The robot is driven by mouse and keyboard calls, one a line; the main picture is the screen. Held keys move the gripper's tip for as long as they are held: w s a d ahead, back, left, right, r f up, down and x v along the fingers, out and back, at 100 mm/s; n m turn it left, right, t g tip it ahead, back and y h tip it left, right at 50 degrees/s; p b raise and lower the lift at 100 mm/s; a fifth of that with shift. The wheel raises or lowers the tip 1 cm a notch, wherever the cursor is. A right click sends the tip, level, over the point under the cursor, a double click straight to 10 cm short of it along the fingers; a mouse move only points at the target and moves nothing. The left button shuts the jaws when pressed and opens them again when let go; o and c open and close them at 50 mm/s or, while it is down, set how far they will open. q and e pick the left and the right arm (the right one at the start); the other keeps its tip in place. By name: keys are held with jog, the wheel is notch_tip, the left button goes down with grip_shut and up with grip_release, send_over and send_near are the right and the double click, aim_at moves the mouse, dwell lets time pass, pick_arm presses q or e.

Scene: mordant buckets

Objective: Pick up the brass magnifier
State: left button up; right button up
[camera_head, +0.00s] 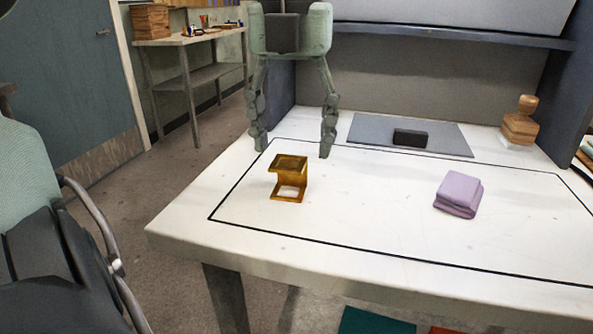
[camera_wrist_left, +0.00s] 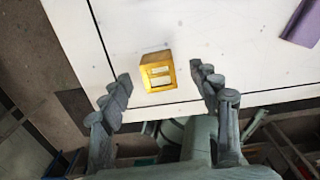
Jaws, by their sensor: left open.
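The brass magnifier (camera_head: 288,177) stands upright on the white table, inside the black outline, near its left side. It is a small gold folding frame with an opening. In the left wrist view the magnifier (camera_wrist_left: 157,72) lies between and a little beyond the fingertips. My left gripper (camera_head: 294,146) is open and points down at the table, its fingers spread wide and empty. In the head view it hangs above and behind the magnifier. The left gripper (camera_wrist_left: 160,80) also shows open in the wrist view, not touching the magnifier. My right gripper is not in view.
A folded lilac cloth (camera_head: 459,194) lies to the right on the white table (camera_head: 340,245). A grey mat (camera_head: 450,139) with a black block (camera_head: 410,138) lies at the back. A wooden stamp-like object (camera_head: 519,122) stands at the back right. The table between magnifier and cloth is clear.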

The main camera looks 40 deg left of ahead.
aim_at(291, 156)
pick_arm(q)
jog(key=f, duration=0.4)
jog(key=shift+w+a, duration=0.25)
jog(key=shift+a, duration=0.15)
jog(key=shift+f, duration=0.6)
jog(key=shift+c, duration=0.6)
jog(key=shift+w, duration=0.1)
jog(key=c, duration=1.2)
jog(key=shift+o, duration=0.2)
jog(key=shift+r, duration=0.15)
